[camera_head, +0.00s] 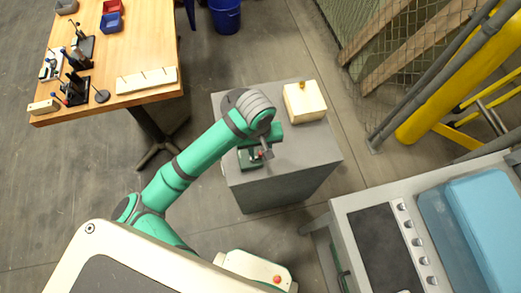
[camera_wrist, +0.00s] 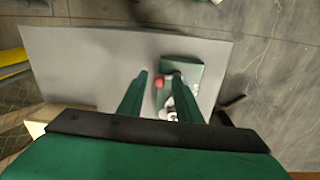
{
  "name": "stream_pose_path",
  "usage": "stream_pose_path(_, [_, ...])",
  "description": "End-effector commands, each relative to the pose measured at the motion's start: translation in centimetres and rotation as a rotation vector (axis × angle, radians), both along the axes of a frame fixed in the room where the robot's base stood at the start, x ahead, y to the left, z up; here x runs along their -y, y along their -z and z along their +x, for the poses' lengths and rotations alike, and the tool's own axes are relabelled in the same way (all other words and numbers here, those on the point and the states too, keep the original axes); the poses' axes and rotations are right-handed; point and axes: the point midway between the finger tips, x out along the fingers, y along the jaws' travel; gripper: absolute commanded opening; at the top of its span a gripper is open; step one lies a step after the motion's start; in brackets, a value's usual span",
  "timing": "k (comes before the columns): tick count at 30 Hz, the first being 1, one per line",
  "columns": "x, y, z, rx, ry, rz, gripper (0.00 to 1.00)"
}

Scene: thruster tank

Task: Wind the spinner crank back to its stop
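The spinner crank unit has a green base (camera_head: 249,158) on top of a grey pedestal (camera_head: 303,160). In the wrist view its green base (camera_wrist: 185,72) lies just beyond my fingers. A small red knob (camera_wrist: 159,82) appears between the fingertips, and a pale metal part (camera_wrist: 171,110) shows between the fingers. My gripper (camera_wrist: 161,76) is open, with its two green fingers apart on either side of the knob in the picture. I cannot tell whether either finger touches it. In the head view my arm partly hides the crank.
A pale wooden block (camera_head: 305,102) with a brass knob stands on the pedestal's far right. A wooden workbench (camera_head: 120,62) with tools is at upper left. A grey bench (camera_head: 345,215) with a blue lid is at lower right. A blue bucket (camera_head: 225,17) stands behind.

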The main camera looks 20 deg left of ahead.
Motion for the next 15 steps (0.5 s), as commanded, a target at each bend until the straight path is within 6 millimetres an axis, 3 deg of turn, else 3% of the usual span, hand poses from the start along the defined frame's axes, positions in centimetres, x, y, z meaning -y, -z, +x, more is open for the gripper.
stream_pose_path(6, [0.02, 0.04, 0.01, 0.0, 0.0, 0.0, 0.31])
stream_pose_path(10, [0.02, 0.02, 0.01, 0.0, 0.0, 0.0, 0.03])
stream_pose_path(15, [0.0, 0.01, 0.0, 0.0, 0.001, 0.0, 0.0])
